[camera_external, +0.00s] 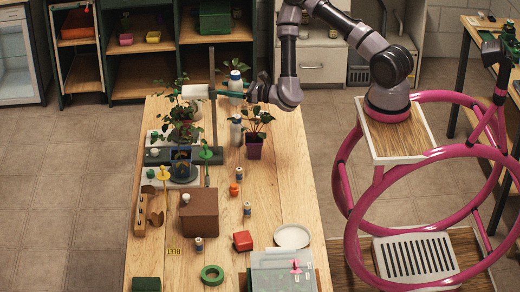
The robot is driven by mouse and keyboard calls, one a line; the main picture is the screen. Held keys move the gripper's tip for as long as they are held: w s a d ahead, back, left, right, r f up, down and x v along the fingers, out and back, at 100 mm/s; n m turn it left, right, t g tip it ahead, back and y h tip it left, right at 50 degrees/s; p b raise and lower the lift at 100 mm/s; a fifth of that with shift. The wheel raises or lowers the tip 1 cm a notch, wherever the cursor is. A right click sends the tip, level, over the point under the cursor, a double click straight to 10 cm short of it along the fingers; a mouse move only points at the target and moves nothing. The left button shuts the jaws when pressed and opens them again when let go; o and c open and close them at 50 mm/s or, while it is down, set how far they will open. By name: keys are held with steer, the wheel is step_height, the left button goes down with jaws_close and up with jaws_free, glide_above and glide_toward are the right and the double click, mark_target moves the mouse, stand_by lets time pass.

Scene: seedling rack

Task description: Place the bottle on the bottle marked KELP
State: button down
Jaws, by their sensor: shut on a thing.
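My gripper (251,93) reaches left over the far part of the wooden table. It is shut on what looks like a white bottle with a blue cap (236,86), though the grip is small and partly hidden by a teal bar. A second white bottle with a blue cap (236,131) stands upright just nearer on the table. Small labelled bottles stand farther forward, one right of the brown box (247,210) and one in front of it (198,244). Labels are too small to read, so I cannot tell which is marked KELP.
A tall post (212,120) and a white cylinder on the teal bar (195,91) are close left of my gripper. Potted plants (254,148) stand nearby. A brown box (200,215), green tape ring (212,275) and white dish (291,236) occupy the front. The table's right side is mostly clear.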

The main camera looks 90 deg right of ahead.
step_height(320, 180, down, 6)
stand_by(0.4)
steer(key=shift+f, duration=0.15)
steer(key=shift+c, duration=0.5)
jaws_free()
steer(key=shift+f, duration=0.1)
steer(key=shift+s+a, duration=0.15)
steer(key=shift+s, duration=0.15)
steer(key=v, duration=1.1)
steer(key=shift+s, duration=0.2)
